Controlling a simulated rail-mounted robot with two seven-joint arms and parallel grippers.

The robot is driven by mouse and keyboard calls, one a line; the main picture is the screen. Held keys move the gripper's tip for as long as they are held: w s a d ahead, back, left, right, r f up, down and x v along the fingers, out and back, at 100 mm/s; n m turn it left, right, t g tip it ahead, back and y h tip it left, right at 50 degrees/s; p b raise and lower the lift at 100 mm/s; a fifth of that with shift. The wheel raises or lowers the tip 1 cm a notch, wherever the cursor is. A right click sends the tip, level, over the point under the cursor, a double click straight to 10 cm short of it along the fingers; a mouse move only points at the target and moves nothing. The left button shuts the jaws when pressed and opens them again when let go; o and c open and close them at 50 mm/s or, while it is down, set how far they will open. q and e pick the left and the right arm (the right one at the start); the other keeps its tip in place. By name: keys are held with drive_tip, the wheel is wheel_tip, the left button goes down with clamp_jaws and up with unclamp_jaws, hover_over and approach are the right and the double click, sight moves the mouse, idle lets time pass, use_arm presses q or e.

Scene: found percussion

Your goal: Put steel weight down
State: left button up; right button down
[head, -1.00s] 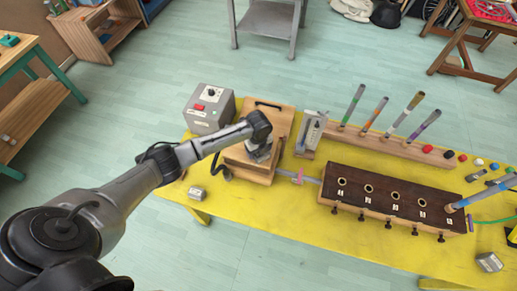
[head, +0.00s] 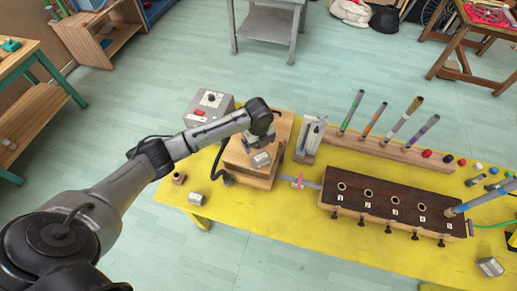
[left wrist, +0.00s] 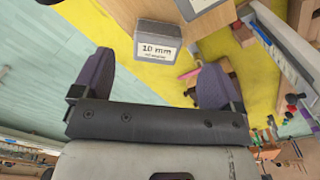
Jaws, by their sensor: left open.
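A small steel weight (head: 262,160) with a pale label rests on top of the wooden box (head: 240,168) at the left end of the yellow table. In the left wrist view, a grey block (left wrist: 157,45) labelled "10 mm" lies just beyond the fingertips. My left gripper (head: 262,140) is above the box, just behind the weight in the head view. Its two purple-padded fingers show in the left wrist view (left wrist: 155,78), spread wide with nothing between them. My right gripper is not in view.
Similar steel blocks stand at the table's front left (head: 196,198) and front right (head: 490,266). A grey control box (head: 207,105) is behind the wooden box. The front middle is clear.

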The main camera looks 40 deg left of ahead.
use_arm(q)
drive_tip(key=s+d+f+n+t+h, duration=0.1)
drive_tip(key=s+d+f+n, duration=0.1)
drive_tip(key=s+d+n, duration=0.35)
drive_tip(key=s+d+f+n+t+h, duration=0.1)
drive_tip(key=s+d+f+n, duration=0.1)
drive_tip(key=s+d, duration=0.65)
drive_tip(key=s+r+n+y, duration=0.1)
drive_tip(key=s+r+n, duration=0.1)
drive_tip(key=s+n, duration=0.4)
drive_tip(key=s+a+r+n+t, duration=0.1)
drive_tip(key=s+r+n, duration=0.1)
drive_tip(key=s+n, duration=0.4)
drive_tip(key=s, duration=0.4)
drive_tip(key=shift+s+a+t+y, duration=0.25)
drive_tip(key=shift+s+t+y, duration=0.05)
drive_tip(key=shift+y, duration=0.1)
drive_tip(key=shift+r, duration=0.1)
wheel_tip(320, 180, up, 15)
drive_tip(key=p, duration=1.5)
